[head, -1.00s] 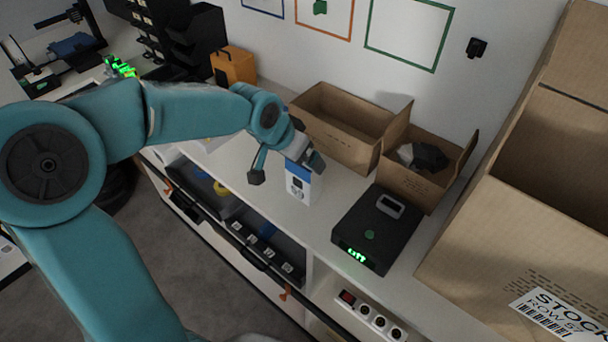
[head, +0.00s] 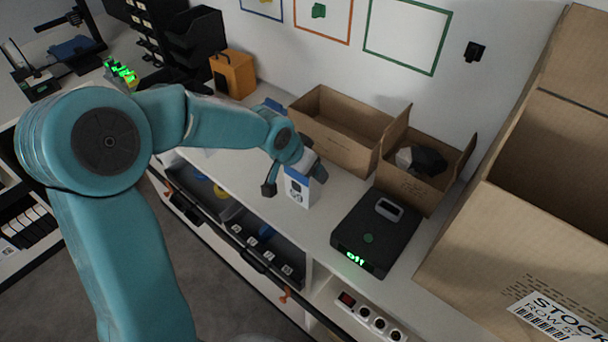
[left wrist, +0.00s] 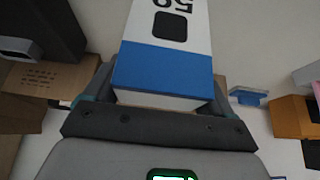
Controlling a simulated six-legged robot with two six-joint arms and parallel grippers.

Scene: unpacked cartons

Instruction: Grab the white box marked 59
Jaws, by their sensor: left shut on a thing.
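The white box marked 59 (head: 298,190), with a blue band at its top, stands upright on the white counter in the head view. In the left wrist view the box (left wrist: 172,30) fills the top middle, its number upside down above a dark square and its blue end towards me. My left gripper (head: 297,172) is at the top of the box, with a finger on either side of it, shut on it. In the left wrist view my gripper (left wrist: 160,95) flanks the blue end. My right gripper is in neither view.
A black device with a green display (head: 376,232) stands to the right of the box. Open cartons (head: 334,143) and (head: 408,187) stand behind. A big carton (head: 510,240) fills the right. An orange case (head: 234,74) stands at the back left. The counter's front edge runs close by.

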